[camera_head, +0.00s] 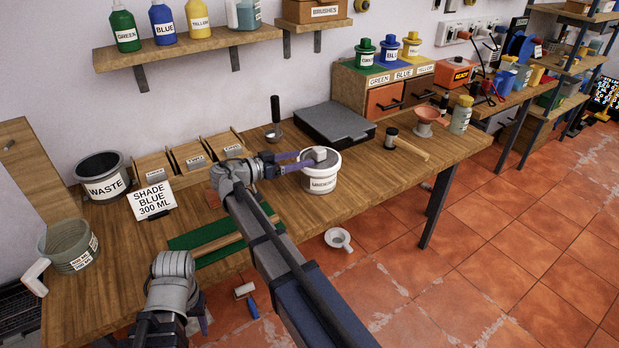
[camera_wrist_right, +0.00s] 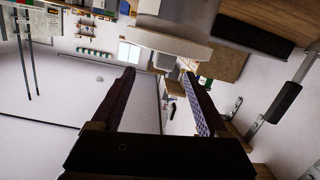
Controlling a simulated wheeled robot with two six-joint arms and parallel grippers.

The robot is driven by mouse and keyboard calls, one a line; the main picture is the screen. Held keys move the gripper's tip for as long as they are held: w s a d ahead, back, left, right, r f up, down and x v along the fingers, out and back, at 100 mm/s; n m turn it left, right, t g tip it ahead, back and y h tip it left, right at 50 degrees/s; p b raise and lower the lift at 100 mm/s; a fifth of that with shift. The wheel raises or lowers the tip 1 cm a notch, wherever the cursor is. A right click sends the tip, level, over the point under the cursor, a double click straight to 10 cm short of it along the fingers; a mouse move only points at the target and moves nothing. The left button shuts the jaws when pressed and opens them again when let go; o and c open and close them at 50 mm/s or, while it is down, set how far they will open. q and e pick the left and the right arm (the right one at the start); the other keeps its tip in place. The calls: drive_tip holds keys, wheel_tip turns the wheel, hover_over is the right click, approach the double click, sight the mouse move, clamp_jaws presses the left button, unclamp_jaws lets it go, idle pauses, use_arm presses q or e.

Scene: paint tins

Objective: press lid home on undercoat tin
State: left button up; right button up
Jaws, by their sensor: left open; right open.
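The white undercoat tin (camera_head: 322,182) stands upright on the workbench, right of centre in the head view. A grey block-like piece (camera_head: 320,154) shows at its top; I cannot tell how the lid sits. My right gripper (camera_head: 297,161) is beside the tin's left, near its rim, with its purple fingers apart and nothing visibly held. In the right wrist view the two fingers are spread, with a pale rounded shape beyond them that I cannot surely identify. My left gripper (camera_head: 203,316) is low at the bench's front edge, mostly hidden by its wrist, and open.
A waste bucket (camera_head: 105,178), shade card (camera_head: 150,200) and jug (camera_head: 68,246) stand at left. A green mat (camera_head: 190,241) lies in front. Behind the tin is a dark flat box (camera_head: 334,122). A mallet (camera_head: 400,143), funnel (camera_head: 427,118) and jar (camera_head: 460,115) stand right.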

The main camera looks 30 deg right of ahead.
sight(315, 151)
drive_tip(key=shift+w+d+r+m+h+b, duration=0.15)
drive_tip(key=shift+w+d+m+h+b, duration=0.25)
drive_tip(key=shift+d, duration=0.35)
drive_tip(key=shift+w+d+r+m+h+b, duration=0.15)
drive_tip(key=shift+w+d+m+h+b, duration=0.25)
drive_tip(key=shift+d, duration=0.35)
drive_tip(key=shift+d+f, duration=0.15)
drive_tip(key=shift+d, duration=1.15)
drive_tip(key=shift+d+f, duration=0.15)
drive_tip(key=shift+d, duration=1.15)
use_arm(q)
drive_tip(key=f, duration=0.2)
drive_tip(key=s+a+f, duration=0.1)
use_arm(e)
clamp_jaws()
